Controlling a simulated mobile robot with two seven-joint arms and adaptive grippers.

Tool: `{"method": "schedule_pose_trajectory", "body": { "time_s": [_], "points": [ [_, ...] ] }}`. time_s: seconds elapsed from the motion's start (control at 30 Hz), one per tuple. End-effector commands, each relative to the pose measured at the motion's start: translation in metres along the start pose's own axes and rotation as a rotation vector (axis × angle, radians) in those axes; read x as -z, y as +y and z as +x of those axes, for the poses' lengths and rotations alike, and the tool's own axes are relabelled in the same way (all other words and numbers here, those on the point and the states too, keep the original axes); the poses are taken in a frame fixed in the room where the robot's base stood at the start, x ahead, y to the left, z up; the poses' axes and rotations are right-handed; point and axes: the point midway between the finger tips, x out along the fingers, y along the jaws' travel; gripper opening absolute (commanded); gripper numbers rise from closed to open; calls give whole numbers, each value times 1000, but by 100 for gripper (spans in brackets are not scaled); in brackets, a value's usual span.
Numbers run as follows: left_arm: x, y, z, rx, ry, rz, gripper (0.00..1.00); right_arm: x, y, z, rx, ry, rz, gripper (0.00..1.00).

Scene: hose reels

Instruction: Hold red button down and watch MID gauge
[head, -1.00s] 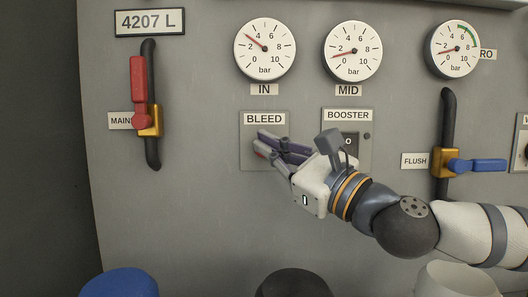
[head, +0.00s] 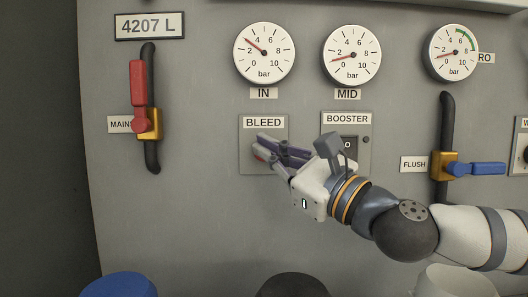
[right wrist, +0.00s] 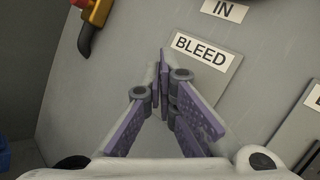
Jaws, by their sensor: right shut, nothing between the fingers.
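In the right wrist view the shut fingertips (right wrist: 164,62) lie just below the BLEED label (right wrist: 202,50), and the button is hidden. The MID gauge (head: 352,55) is in clear view above right of the gripper; its needle points left and slightly down, between 0 and 2 bar. My left gripper is out of view.
The IN gauge (head: 264,53) reads between 2 and 4 bar. The BOOSTER plate (head: 356,165) is partly behind my right gripper. A red-handled valve (head: 138,85) stands left, and a blue-handled FLUSH valve (head: 474,168) right. The panel between the red-handled valve and BLEED is bare.

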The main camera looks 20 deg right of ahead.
Motion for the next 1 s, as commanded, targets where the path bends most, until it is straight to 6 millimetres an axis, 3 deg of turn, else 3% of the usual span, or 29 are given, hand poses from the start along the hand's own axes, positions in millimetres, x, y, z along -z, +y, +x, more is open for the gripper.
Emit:
{"method": "schedule_pose_trajectory", "body": {
  "time_s": [1.0],
  "points": [
    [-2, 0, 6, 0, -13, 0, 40, 5, -5, 7, 0, 0, 0, 0]
  ]
}}
